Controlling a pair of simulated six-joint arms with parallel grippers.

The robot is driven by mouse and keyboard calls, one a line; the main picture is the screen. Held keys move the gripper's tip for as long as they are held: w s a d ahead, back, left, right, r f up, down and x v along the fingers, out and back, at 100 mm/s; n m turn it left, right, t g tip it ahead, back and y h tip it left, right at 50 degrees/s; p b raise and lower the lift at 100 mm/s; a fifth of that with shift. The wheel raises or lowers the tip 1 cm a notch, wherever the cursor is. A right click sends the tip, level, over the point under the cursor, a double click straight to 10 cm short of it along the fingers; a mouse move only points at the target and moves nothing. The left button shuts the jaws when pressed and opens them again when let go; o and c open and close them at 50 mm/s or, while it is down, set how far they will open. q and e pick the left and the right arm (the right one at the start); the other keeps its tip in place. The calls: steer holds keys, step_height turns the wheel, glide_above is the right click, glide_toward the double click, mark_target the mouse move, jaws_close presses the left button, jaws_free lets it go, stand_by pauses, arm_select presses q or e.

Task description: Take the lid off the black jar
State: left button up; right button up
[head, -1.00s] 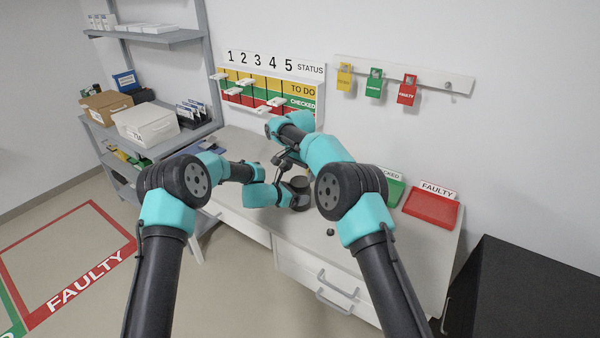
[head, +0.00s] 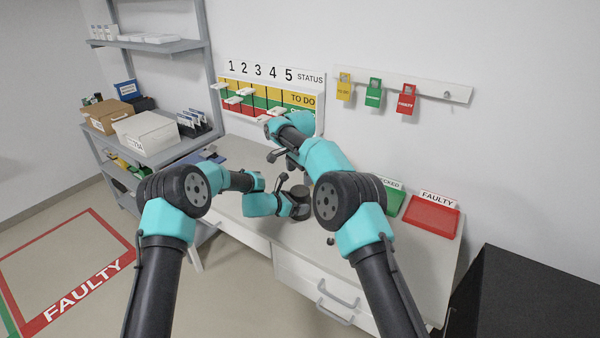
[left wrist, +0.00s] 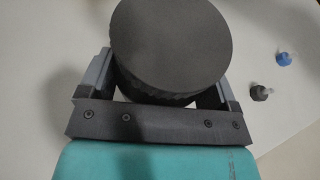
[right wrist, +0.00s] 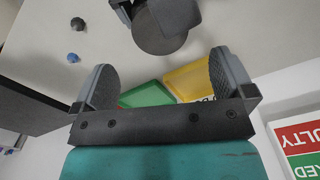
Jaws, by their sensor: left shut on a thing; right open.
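The black jar (head: 299,190) stands on the white worktop. In the left wrist view its flat round black top (left wrist: 172,42) faces the camera, with a ribbed side (left wrist: 165,92) below. My left gripper (left wrist: 160,82) is shut around the jar, one finger on each side. The exact grip height and the seam between lid and body are hard to make out. My right gripper (right wrist: 164,78) is open and empty. In its view the jar's round top (right wrist: 160,36) lies beyond the fingertips, apart from them, with the left gripper beside it.
A small dark knob (left wrist: 261,93) and a blue one (left wrist: 284,58) are on the worktop near the jar. A red FAULTY tray (head: 432,216) and a green tray (head: 393,199) are to the right. The status board (head: 270,98) is behind my right arm.

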mark_target(300, 190)
steer(key=shift+f, duration=3.75)
steer(key=shift+c, duration=0.5)
steer(key=c, duration=0.7)
steer(key=shift+n, duration=1.7)
steer(key=shift+c, duration=0.2)
steer(key=o, duration=0.8)
steer(key=shift+o, duration=0.2)
